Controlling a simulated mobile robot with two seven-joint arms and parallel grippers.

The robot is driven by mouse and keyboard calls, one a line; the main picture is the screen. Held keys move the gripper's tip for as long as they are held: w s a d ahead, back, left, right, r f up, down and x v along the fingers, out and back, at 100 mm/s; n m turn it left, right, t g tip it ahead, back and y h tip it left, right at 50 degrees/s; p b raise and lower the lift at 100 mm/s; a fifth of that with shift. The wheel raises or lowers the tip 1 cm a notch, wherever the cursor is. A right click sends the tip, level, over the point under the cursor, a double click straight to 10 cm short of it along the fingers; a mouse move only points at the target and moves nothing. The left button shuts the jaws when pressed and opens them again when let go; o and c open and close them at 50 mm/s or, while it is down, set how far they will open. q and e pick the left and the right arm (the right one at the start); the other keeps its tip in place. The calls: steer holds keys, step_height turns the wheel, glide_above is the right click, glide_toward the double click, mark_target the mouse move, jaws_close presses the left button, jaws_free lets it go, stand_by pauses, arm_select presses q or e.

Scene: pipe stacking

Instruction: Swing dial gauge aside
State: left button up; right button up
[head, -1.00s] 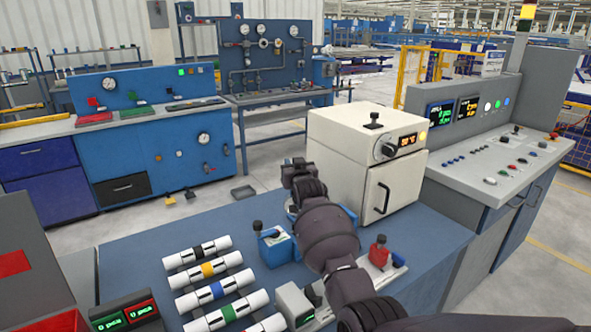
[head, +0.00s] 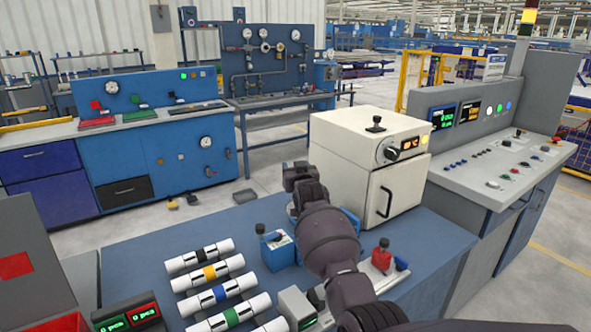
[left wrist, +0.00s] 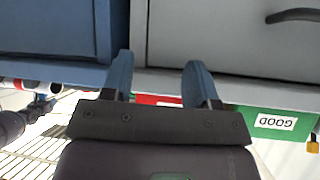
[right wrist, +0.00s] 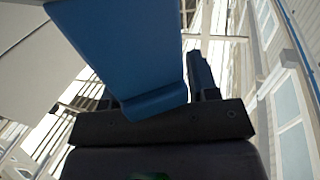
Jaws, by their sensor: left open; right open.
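I cannot clearly pick out the dial gauge on the blue bench (head: 150,245); my right arm covers part of the bench. A small piece of something blue (head: 292,210) shows at the edge of that arm. My right gripper (head: 298,174) is over the bench, left of the white oven. In the right wrist view a broad blue part (right wrist: 125,50) lies close in front and hides one finger; I cannot tell whether it touches. The right gripper is open. My left gripper (left wrist: 158,70) is open and empty in the left wrist view, outside the head view.
White pipes with coloured bands (head: 212,272) lie left on the bench. A blue box with a black knob (head: 275,245) and a red-knobbed device (head: 381,258) flank my right arm. The white oven (head: 345,160) stands close to the right. In the left wrist view a green GOOD bin (left wrist: 270,122) shows.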

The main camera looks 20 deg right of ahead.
steer(key=shift+s, duration=0.5)
steer(key=s+a+p, duration=0.1)
steer(key=s+p, duration=0.1)
steer(key=s, duration=0.7)
steer(key=shift+s+a, duration=0.25)
steer(key=shift+s, duration=0.15)
